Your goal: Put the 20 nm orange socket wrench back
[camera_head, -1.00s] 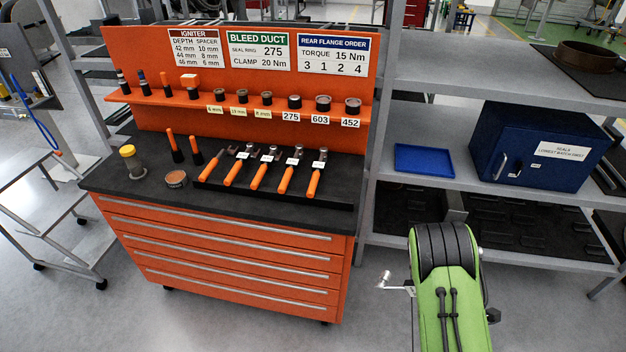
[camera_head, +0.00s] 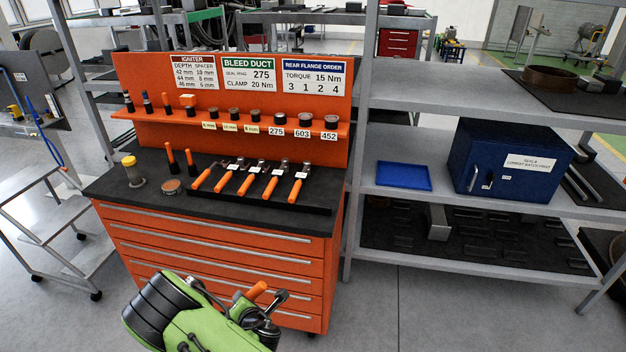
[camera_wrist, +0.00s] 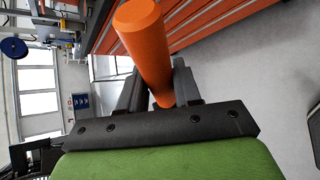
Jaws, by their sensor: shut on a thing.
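My gripper (camera_head: 258,308) is low in front of the orange drawer cabinet, shut on an orange-handled tool (camera_head: 256,291). In the wrist view the orange handle (camera_wrist: 146,45) stands up between the dark fingers (camera_wrist: 160,92); its far end is hidden. I cannot read any marking on it. Several orange-handled socket wrenches (camera_head: 247,184) with white labels lie side by side in a black tray (camera_head: 318,208) on the cabinet top, above and beyond my gripper. The label text is too small to read.
Left of the tray stand two upright orange-handled tools (camera_head: 190,160), a yellow-capped jar (camera_head: 132,172) and a round tin (camera_head: 172,187). An orange ledge (camera_head: 340,133) with sockets runs behind. A grey shelf unit (camera_head: 480,205) stands right; floor before it is clear.

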